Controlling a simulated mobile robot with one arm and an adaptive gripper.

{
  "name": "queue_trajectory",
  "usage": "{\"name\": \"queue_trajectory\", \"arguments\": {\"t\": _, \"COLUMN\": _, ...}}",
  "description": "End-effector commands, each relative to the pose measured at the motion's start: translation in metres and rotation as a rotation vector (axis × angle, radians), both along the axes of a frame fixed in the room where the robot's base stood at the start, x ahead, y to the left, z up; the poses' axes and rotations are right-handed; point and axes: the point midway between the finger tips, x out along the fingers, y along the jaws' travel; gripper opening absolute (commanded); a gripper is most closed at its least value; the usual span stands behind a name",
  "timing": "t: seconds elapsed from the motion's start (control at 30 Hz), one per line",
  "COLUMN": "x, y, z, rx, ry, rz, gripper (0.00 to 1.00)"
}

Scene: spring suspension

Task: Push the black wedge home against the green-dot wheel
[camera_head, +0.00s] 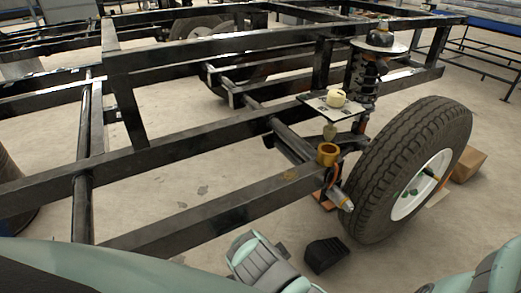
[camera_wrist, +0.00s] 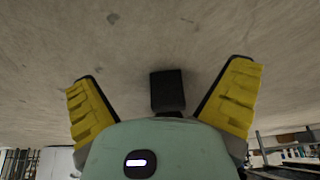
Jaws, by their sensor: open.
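The black wedge (camera_head: 326,254) lies on the floor just left of the bottom of the green-dot wheel (camera_head: 402,175). A narrow strip of floor seems to show between wedge and tyre. The wheel is upright, with a white rim and a small green mark on it. In the wrist view, my gripper (camera_wrist: 163,74) is open, its two yellow fingers spread wide. The wedge (camera_wrist: 167,90) shows between the fingers, beyond the mint-coloured gripper body, which hides its near end. I cannot tell whether anything touches it. The fingers are not visible in the head view.
A black steel frame (camera_head: 195,212) runs across left of the wheel. A spring strut (camera_head: 368,75) and a small plate (camera_head: 333,106) with a white part stand above the axle. The floor around the wedge looks mostly clear.

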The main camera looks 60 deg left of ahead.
Motion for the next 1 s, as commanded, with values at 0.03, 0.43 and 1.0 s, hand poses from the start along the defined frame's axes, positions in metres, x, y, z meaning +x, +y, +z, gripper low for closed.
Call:
{"name": "queue_trajectory", "arguments": {"t": 0.03, "x": 0.009, "y": -0.001, "z": 0.002, "rx": -0.001, "ry": -0.002, "rz": -0.005, "gripper": 1.0}}
{"name": "queue_trajectory", "arguments": {"t": 0.43, "x": 0.084, "y": -0.004, "z": 0.003, "rx": 0.001, "ry": -0.002, "rz": -0.003, "gripper": 1.0}}
{"name": "queue_trajectory", "arguments": {"t": 1.0, "x": 0.12, "y": -0.006, "z": -0.046, "rx": 0.003, "ry": 0.003, "rz": 0.002, "gripper": 1.0}}
